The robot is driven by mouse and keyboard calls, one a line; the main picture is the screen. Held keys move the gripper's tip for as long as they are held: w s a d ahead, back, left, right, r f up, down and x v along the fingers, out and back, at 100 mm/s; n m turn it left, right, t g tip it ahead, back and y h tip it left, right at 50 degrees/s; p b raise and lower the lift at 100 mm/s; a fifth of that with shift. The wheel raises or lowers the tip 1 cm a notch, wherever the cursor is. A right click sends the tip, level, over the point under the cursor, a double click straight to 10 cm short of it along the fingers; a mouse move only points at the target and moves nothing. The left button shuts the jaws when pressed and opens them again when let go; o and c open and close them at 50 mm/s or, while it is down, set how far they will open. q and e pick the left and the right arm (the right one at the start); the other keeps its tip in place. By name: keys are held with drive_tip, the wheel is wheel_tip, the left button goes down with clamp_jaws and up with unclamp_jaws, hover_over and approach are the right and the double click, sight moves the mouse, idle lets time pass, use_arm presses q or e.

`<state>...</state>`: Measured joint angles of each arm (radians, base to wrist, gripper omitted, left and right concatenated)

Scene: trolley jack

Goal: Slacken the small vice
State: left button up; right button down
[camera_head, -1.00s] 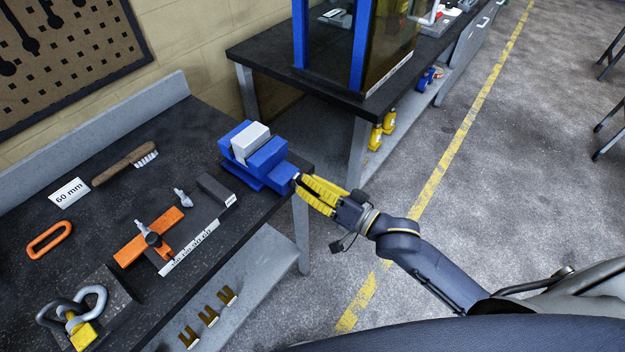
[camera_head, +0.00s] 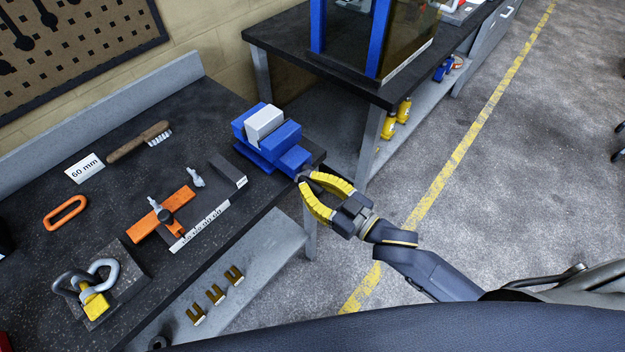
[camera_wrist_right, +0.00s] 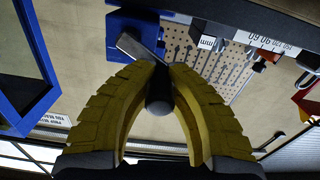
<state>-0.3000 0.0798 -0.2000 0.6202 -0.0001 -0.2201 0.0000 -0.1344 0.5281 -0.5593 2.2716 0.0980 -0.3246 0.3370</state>
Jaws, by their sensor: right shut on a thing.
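The small vice (camera_head: 268,142) is blue, with a light grey block (camera_head: 264,122) between its jaws. It sits at the right corner of the near bench. My right gripper (camera_head: 308,181) has yellow fingers and comes from the front right to the vice's screw end. In the right wrist view, its fingertips (camera_wrist_right: 160,82) close on the vice's grey handle (camera_wrist_right: 138,47). A dark round end shows between the fingers. Part of the handle is hidden by the fingertips. My left gripper is not in view.
The near bench (camera_head: 120,190) carries a brush (camera_head: 138,142), an orange clamp (camera_head: 162,214), an orange link (camera_head: 65,213) and a shackle (camera_head: 98,272). A second bench (camera_head: 290,45) with a blue-framed machine stands behind.

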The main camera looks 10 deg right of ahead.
drive_tip(key=shift+s+a+f+n, duration=0.2)
drive_tip(key=shift+f+n, duration=0.25)
drive_tip(key=shift+n, duration=0.35)
drive_tip(key=c, duration=1.2)
unclamp_jaws()
drive_tip(key=shift+o, duration=0.2)
drive_tip(key=shift+w, duration=0.1)
drive_tip(key=v, duration=1.2)
